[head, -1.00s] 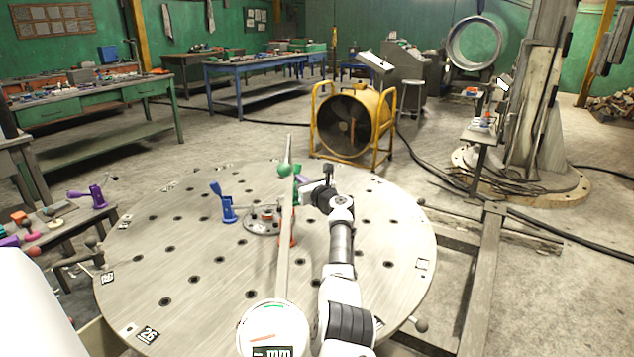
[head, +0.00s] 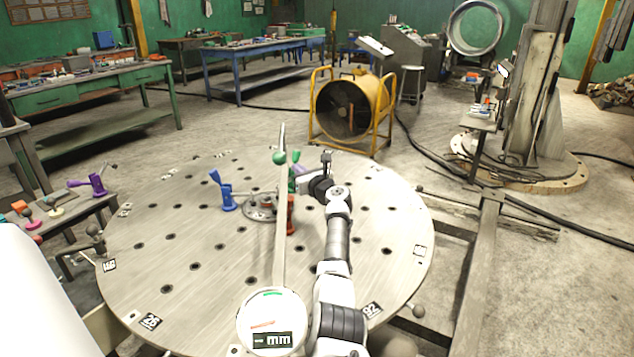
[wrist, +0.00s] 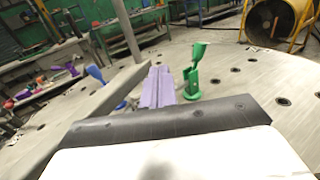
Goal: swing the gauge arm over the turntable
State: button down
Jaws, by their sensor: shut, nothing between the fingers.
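The gauge arm (head: 280,235) is a long pale bar with a green ball knob (head: 279,157) near its far end and a round white dial marked mm (head: 271,322) at its near end. It lies across the round grey turntable (head: 200,265), just right of the centre hub (head: 259,207). My gripper (head: 298,178) is at the bar's right side near the knob. In the wrist view its purple fingers (wrist: 158,88) are shut and empty, with the bar (wrist: 75,122) to their left. I cannot tell whether they touch it.
A blue clamp (head: 224,191) stands left of the bar. A green clamp (wrist: 194,75) stands close right of my fingers, and an orange-red clamp (head: 290,215) is just right of the bar. A yellow fan (head: 345,105) stands beyond the turntable. A side table holds a purple clamp (head: 96,183).

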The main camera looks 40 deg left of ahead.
jog(key=v, duration=1.2)
jog(key=shift+d+p, duration=0.15)
jog(key=shift+p, duration=0.25)
jog(key=shift+s, duration=0.1)
